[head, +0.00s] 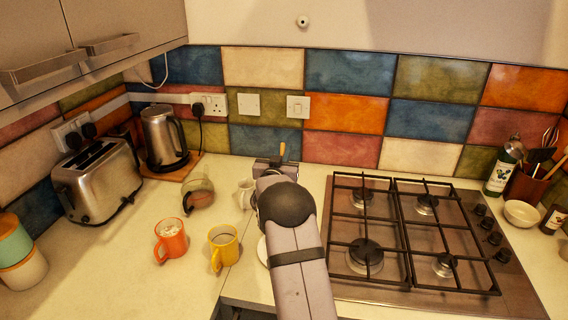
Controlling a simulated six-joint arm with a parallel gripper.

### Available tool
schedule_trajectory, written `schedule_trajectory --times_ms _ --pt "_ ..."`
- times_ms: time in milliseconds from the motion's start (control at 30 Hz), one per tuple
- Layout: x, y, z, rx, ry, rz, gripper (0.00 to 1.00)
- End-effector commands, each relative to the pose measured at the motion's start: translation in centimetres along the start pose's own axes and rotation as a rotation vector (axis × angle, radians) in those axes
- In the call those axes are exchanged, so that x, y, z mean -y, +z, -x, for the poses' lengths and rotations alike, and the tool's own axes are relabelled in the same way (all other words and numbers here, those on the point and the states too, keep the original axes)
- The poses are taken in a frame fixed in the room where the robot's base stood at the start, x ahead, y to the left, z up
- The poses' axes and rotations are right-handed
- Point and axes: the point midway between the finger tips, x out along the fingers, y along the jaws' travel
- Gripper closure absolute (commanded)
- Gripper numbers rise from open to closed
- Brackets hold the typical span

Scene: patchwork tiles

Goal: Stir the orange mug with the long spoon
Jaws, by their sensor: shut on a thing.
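The orange mug (168,243) stands upright on the counter at the lower left, with something pale inside it. My gripper (272,165) is at the back of the counter, right of and beyond the mug, mostly behind my own arm. A short tan handle end, which looks like the long spoon (282,150), sticks up at the gripper, and the gripper is shut on it. The rest of the spoon is hidden by the gripper and arm. The spoon is well apart from the orange mug.
A yellow mug (223,246) stands just right of the orange one. A glass pot (199,194) and white mug (245,194) stand behind. A kettle (163,137) and toaster (99,178) are at back left. The gas hob (385,290) lies right.

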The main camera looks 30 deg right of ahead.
Motion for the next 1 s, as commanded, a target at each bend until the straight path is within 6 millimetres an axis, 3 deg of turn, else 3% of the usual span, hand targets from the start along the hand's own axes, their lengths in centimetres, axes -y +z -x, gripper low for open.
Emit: schedule_trajectory --times_ms 300,633,767,1000 --pt "0.0 -4.6 0.0 -0.002 0.000 -0.001 1.00" --pt "0.7 -5.8 0.2 -0.006 -0.003 -0.002 1.00" --pt "2.5 -6.3 1.1 -0.025 -0.009 -0.009 1.00" --pt "9.2 -8.2 5.1 -0.098 -0.019 -0.037 1.00"
